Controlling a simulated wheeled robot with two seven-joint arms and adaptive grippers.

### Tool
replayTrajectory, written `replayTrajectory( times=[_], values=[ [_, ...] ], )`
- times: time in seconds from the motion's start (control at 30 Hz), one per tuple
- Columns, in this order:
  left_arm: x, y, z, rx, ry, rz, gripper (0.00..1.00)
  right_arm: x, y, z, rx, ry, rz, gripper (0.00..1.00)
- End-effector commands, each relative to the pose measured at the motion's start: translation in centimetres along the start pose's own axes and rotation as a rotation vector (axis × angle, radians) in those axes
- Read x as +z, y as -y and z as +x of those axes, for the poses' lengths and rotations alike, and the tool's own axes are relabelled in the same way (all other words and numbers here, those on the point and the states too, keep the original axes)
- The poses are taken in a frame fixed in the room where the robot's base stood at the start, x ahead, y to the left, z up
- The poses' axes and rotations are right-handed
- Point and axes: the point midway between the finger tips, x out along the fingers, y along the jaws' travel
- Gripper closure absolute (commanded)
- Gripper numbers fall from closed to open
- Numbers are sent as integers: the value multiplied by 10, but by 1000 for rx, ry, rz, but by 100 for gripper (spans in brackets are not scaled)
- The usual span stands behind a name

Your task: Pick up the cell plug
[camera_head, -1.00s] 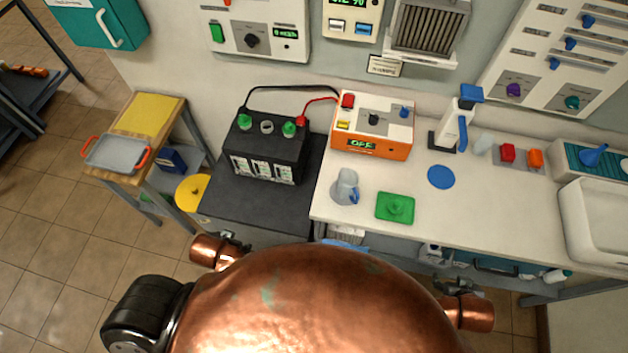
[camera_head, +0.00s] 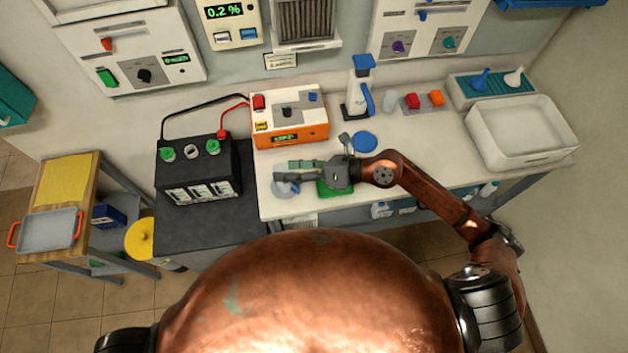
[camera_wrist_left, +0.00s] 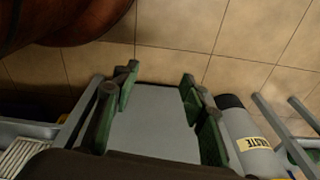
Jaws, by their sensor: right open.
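The green mat (camera_head: 322,189) lies on the white bench, partly under my right gripper. The green cell plug that stood on it in the earlier view is hidden behind the gripper now. My right gripper (camera_head: 284,170) is open, its fingers pointing left over the grey jug (camera_head: 285,189); I see nothing held. The black battery (camera_head: 196,172) at the left has green plugs at its two outer cells and an uncovered pale middle opening (camera_head: 191,152). My left gripper (camera_wrist_left: 160,100) is open in the left wrist view, with no object clearly between its fingers.
The orange charger (camera_head: 291,131) stands behind the gripper. A blue disc (camera_head: 363,141) and a white dispenser with blue top (camera_head: 358,98) stand behind right. A white basin (camera_head: 521,137) is at the right. A grey tray (camera_head: 48,231) rests on the left stand.

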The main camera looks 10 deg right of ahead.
Motion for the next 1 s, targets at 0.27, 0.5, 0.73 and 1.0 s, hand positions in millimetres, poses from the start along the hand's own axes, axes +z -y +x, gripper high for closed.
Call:
replayTrajectory(
  times=[0.27,0.5,0.73,1.0],
  values=[
    [81,-6,32,8,41,22,60,-78,156,-58,-454,-555,-309,41],
    [98,-5,34,10,46,28,60,-87,197,-83,-573,-669,-345,41],
    [97,-5,29,10,45,27,60,-99,210,-67,-570,-668,-342,41],
    [95,-5,20,10,45,27,60,-117,232,-42,-569,-667,-342,41]
  ],
)
